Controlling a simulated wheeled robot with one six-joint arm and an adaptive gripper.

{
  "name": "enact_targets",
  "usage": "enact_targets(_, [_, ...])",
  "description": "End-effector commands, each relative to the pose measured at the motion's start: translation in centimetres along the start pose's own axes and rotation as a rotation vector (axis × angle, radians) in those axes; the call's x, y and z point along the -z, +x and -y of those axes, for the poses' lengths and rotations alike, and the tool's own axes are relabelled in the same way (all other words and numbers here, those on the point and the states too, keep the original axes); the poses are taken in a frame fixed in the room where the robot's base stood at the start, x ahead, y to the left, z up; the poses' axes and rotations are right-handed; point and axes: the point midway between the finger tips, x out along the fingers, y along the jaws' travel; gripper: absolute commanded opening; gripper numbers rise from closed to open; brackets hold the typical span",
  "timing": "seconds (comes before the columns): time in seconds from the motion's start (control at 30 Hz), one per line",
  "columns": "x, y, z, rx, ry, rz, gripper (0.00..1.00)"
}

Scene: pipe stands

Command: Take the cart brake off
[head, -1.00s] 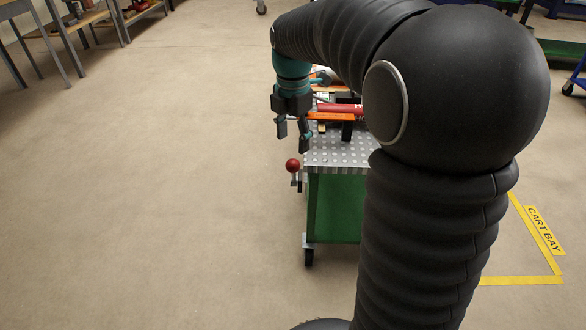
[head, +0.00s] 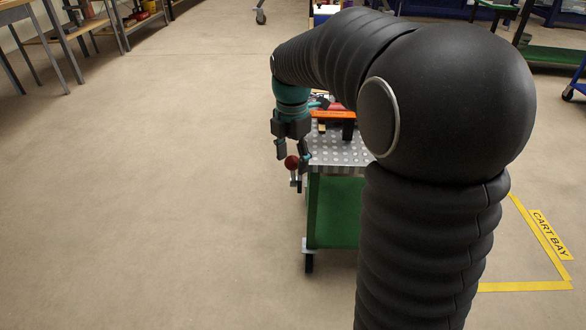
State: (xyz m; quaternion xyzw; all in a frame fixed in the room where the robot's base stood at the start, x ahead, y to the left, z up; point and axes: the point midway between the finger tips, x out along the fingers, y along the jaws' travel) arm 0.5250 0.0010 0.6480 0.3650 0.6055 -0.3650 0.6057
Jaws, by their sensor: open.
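The cart (head: 335,215) has a green body and a perforated metal top (head: 338,150), and stands ahead of me, partly hidden behind my arm. A brake lever with a red ball knob (head: 292,162) sticks up at the cart's left side. My gripper (head: 292,157) points down at the knob, its fingers open. The knob shows between or just in front of the fingertips; I cannot tell whether they touch it. A caster wheel (head: 309,262) shows below the cart's near left corner.
Orange and red items (head: 335,113) lie on the cart top. Yellow floor tape marked CART BAY (head: 551,235) is at the right. Workbenches (head: 75,35) stand at the back left. The floor left of the cart is clear.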

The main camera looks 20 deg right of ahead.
Motion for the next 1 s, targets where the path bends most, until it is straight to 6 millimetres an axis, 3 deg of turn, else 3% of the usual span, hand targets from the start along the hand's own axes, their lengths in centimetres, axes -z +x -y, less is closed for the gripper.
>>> enact_targets(0.03, [0.01,0.00,0.00,0.000,0.000,0.000,0.62])
enact_targets(0.17, [0.01,-0.01,0.00,0.000,0.000,0.000,0.30])
enact_targets(0.3, [0.00,0.01,0.04,0.001,0.000,0.000,0.26])
enact_targets(0.5, [-0.34,-0.32,-0.22,0.003,0.001,-0.001,0.27])
enact_targets(0.53, [-0.35,-0.21,-0.21,0.002,0.001,-0.001,0.44])
enact_targets(0.6, [-0.33,-0.16,-0.20,0.002,0.001,0.000,0.60])
enact_targets(0.63, [-0.33,-0.16,-0.21,0.002,0.001,0.000,0.62])
enact_targets(1.0, [-0.27,-0.46,-0.27,0.000,0.000,0.000,0.62])
